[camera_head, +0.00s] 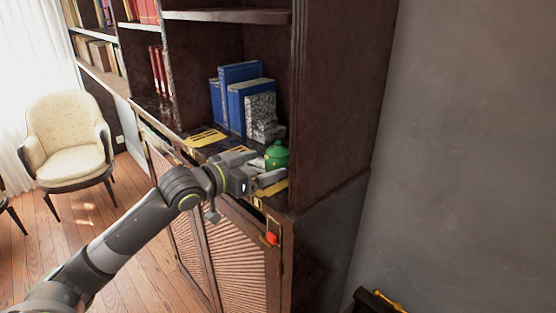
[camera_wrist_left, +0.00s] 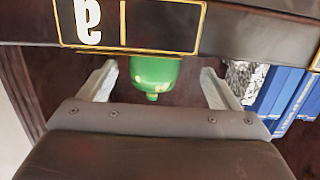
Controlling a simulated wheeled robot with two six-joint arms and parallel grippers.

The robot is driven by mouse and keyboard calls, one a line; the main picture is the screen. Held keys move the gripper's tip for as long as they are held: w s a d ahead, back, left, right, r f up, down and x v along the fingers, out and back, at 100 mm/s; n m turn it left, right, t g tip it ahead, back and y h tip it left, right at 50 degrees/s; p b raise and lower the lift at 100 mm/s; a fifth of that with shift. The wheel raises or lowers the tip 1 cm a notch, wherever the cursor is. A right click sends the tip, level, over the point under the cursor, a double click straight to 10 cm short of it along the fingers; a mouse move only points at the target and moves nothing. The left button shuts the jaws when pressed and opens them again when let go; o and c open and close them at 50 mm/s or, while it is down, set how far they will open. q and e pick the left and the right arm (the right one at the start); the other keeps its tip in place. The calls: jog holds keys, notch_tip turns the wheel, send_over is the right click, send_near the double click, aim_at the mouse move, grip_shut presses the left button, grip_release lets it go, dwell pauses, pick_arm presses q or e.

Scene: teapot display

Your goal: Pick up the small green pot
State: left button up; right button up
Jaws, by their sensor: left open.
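The small green pot (camera_head: 277,154) stands on the cabinet's shelf top in the head view, in front of a grey speckled block. In the left wrist view the green pot (camera_wrist_left: 154,74) appears upside down, with its knob pointing down in the picture. My left gripper (camera_head: 271,178) is open at the shelf's front edge, just in front of the pot. In the left wrist view its two fingers (camera_wrist_left: 156,80) show on either side of the pot, with gaps between. The pot's base is hidden there by the shelf edge. My right gripper is not seen.
Blue books (camera_head: 240,95) and the grey speckled block (camera_head: 262,117) stand behind the pot. Yellow-marked cards (camera_head: 205,138) lie on the shelf to the left. A dark upright side panel (camera_head: 345,100) closes the shelf on the right. A cream chair (camera_head: 68,145) stands at the far left.

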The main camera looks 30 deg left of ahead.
aim_at(268, 163)
pick_arm(q)
jog(key=w+d+p, duration=0.1)
jog(key=w, duration=0.2)
jog(key=shift+d+p, duration=0.35)
jog(key=shift+d, duration=0.05)
jog(key=shift+w+d+f, duration=0.2)
jog(key=shift+w, duration=0.5)
jog(key=c, duration=1.2)
